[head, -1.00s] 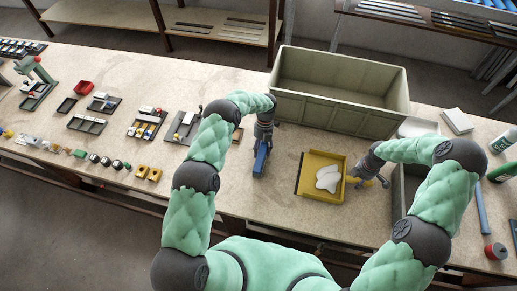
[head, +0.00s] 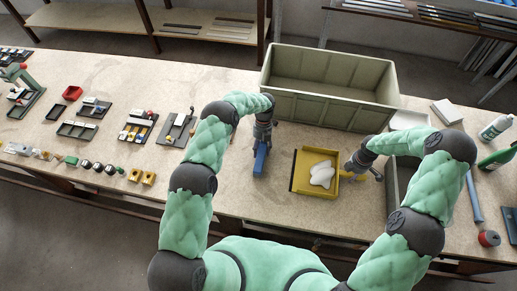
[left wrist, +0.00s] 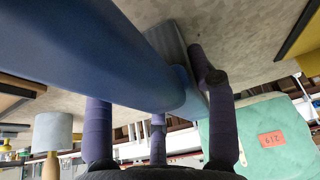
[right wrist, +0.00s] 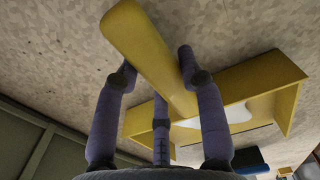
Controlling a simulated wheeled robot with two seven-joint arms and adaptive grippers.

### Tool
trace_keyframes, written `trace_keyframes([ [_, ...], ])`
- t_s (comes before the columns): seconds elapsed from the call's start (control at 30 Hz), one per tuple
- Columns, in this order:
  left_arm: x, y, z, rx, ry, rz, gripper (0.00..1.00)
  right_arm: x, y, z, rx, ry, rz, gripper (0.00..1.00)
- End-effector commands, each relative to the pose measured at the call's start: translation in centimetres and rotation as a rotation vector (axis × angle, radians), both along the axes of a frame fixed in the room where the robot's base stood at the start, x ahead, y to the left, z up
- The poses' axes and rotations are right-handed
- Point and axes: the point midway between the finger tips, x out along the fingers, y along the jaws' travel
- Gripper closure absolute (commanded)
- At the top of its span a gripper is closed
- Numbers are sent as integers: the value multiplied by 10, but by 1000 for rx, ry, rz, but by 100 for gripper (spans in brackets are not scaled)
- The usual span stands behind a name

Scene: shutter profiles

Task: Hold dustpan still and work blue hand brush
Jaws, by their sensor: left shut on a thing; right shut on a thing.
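The blue hand brush (head: 260,160) is held by my left gripper (head: 262,140) over the bench, left of the dustpan. In the left wrist view the brush (left wrist: 110,50) runs between the fingers and fills the upper left. The yellow dustpan (head: 301,189) lies on the bench with a white, lumpy thing (head: 322,174) in it. My right gripper (head: 359,172) is shut on the dustpan's handle at its right side. In the right wrist view the yellow handle (right wrist: 150,55) passes between the fingers, with the pan (right wrist: 262,80) behind. The brush's bristles are hard to make out.
A large grey-green crate (head: 330,105) stands behind the dustpan. A grey bin (head: 393,185) stands right of my right gripper. Small trays with parts (head: 138,128) fill the left of the bench. Bare bench lies between them and the brush.

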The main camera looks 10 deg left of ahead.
Motion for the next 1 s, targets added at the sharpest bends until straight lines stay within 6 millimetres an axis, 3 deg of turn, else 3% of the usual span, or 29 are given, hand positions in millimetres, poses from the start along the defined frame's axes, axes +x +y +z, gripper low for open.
trace_keyframes([
  [0.3,0,-1,0,0,0,0,70,0,0,0,0,1,0,100],
  [0.73,0,-26,0,0,0,0,70,0,0,0,0,0,0,100],
  [1.0,0,-28,0,0,0,0,70,0,0,0,0,0,0,100],
])
